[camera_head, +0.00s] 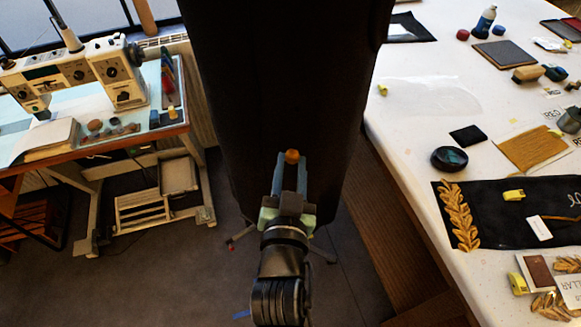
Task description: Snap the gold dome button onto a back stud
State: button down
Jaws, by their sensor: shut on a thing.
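My gripper (290,172) is at the middle of the view, its fingers pointing up and away from me. It is shut on a small orange-gold button (291,156) at its fingertips. A large black garment (290,75) hangs upright in front of my gripper and fills the upper middle. The button shows against the lower part of the garment; I cannot tell whether it touches the cloth. No stud can be made out on the dark cloth.
A white table (430,120) on the right carries a black cloth with gold leaf trim (459,215), a round dark dish (449,158) and several small items. A sewing machine (85,70) stands on a bench at the left. Grey floor (200,275) lies clear below.

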aim_at(296, 112)
jog(key=shift+w+r, duration=0.15)
jog(key=shift+r, duration=0.3)
jog(key=shift+w+d+b, duration=0.2)
jog(key=shift+w+b, duration=0.1)
jog(key=shift+w, duration=1.8)
jog(key=shift+w+d+b, duration=0.15)
jog(key=shift+w+b, duration=0.1)
jog(key=shift+w, duration=1.85)
jog(key=shift+w, duration=0.55)
jog(key=shift+c, duration=0.2)
grip_release()
jog(key=shift+s+a+p, duration=0.15)
jog(key=shift+s+p, duration=0.05)
jog(key=shift+s, duration=1.8)
jog(key=shift+s+a+p, duration=0.15)
jog(key=shift+s+p, duration=0.05)
jog(key=shift+s, duration=1.8)
jog(key=shift+f, duration=0.1)
